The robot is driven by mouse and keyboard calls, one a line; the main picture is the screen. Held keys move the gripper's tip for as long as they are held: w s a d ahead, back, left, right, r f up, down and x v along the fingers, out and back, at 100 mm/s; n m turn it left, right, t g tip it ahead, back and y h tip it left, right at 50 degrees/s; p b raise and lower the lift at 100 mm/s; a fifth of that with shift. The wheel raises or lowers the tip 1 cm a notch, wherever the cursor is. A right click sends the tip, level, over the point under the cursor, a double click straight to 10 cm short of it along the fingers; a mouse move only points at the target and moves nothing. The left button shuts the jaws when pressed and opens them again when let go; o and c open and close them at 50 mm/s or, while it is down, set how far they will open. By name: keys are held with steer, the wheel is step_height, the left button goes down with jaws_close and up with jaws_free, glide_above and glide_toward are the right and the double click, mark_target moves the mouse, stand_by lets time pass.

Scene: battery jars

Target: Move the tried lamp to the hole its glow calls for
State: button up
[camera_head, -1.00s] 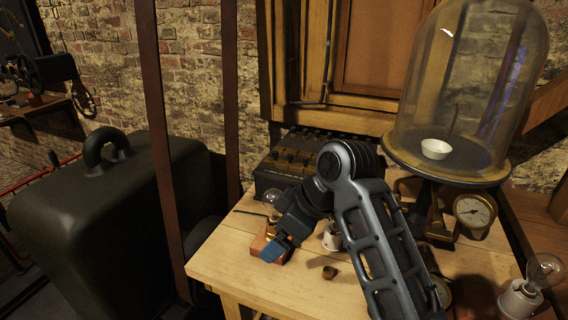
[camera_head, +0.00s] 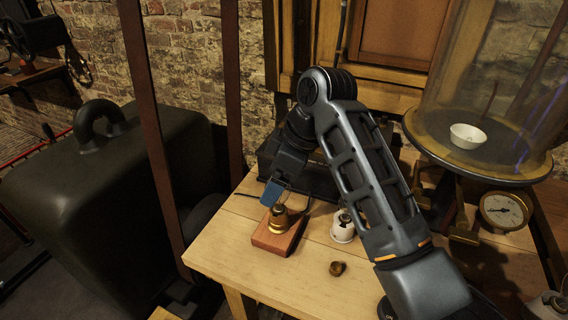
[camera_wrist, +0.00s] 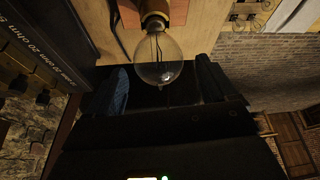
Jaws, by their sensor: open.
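A clear glass lamp (camera_wrist: 158,62) stands with its base in a brass socket (camera_head: 279,220) on a reddish wooden block (camera_head: 272,243). In the wrist view its bulb lies between my two open fingers, and no glow shows in it. In the head view the bulb is hard to make out beside my gripper (camera_head: 275,192), which is over the block. I cannot tell whether a finger touches the glass. A white ceramic holder (camera_head: 343,232) stands right of the block. Its top is partly hidden by my arm.
A dark box (camera_wrist: 40,45) marked "20 ohm" is close by. A glass bell jar over a white dish (camera_head: 468,136), with a gauge (camera_head: 503,211), stands at right. The table's left front is clear.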

steer(key=shift+x, duration=0.75)
steer(key=shift+c, duration=0.3)
steer(key=c, duration=1.2)
steer(key=shift+o, duration=0.2)
steer(key=shift+n+g, duration=0.4)
steer(key=shift+n, duration=0.8)
steer(key=n+g, duration=0.1)
steer(key=n, duration=0.3)
steer(key=shift+s+g+b, duration=0.2)
steer(key=shift+g+b, duration=0.15)
steer(key=shift+g, duration=0.05)
steer(key=n+g+h+b, duration=0.1)
steer(key=n, duration=0.2)
steer(key=shift+d+f+b, duration=0.1)
steer(key=shift+b, duration=0.3)
steer(key=shift+s+r+n+p, duration=0.1)
steer(key=shift+n+p, duration=0.15)
steer(key=shift+n, duration=0.3)
steer(key=shift+r+n+p, duration=0.15)
steer(key=shift+n+p, duration=0.05)
steer(key=shift+n, duration=0.35)
steer(key=shift+f+n+g+h, duration=0.15)
steer(key=shift+n+g+h, duration=0.15)
steer(key=shift+n+g, duration=0.3)
